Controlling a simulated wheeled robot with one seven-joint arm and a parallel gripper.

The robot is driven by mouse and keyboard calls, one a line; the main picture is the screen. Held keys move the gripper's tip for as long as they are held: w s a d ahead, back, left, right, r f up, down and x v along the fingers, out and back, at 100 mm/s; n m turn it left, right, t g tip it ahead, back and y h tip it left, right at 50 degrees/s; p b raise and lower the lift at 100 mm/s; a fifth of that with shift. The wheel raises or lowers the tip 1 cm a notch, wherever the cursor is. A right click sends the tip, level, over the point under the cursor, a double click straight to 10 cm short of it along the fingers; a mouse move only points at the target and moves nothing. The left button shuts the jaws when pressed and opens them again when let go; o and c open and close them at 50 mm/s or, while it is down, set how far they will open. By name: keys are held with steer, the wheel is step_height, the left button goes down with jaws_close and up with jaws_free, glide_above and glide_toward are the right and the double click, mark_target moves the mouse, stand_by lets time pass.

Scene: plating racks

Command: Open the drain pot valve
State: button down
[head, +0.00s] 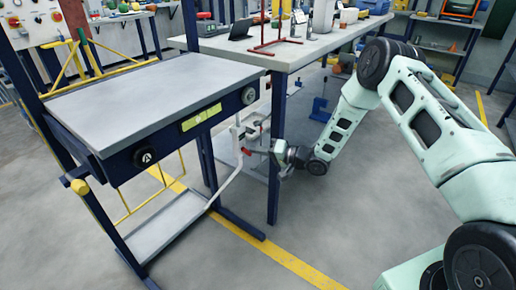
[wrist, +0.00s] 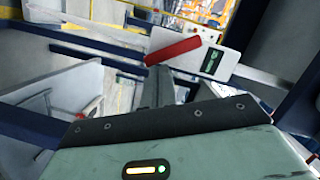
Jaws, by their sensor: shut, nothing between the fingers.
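A red lever handle (head: 246,151), which looks like the drain valve's handle, sits on pale pipework (head: 236,165) beside the front workbench. In the wrist view the red handle (wrist: 172,51) lies slantwise, just beyond my fingertips, against a white plate with a dark green label (wrist: 210,62). My gripper (head: 279,155) is low beside the rear table's leg, to the right of the handle. In the wrist view my gripper (wrist: 158,75) shows as a dark shut finger pair with nothing held. Whether the fingertips touch the handle I cannot tell. The pot's body is not clear to me.
The grey-topped workbench (head: 150,95) with dark blue legs stands left of the handle. The rear table's blue leg (head: 274,165) is very close to my gripper. A low shelf (head: 165,230) spans below the bench. Open floor lies in front.

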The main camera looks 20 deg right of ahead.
steer(key=m, duration=0.1)
steer(key=f+m+y, duration=0.1)
steer(key=m, duration=0.1)
steer(key=shift+s+a+m, duration=0.1)
steer(key=shift+a+m, duration=0.1)
steer(key=shift+m, duration=0.1)
stand_by(0.4)
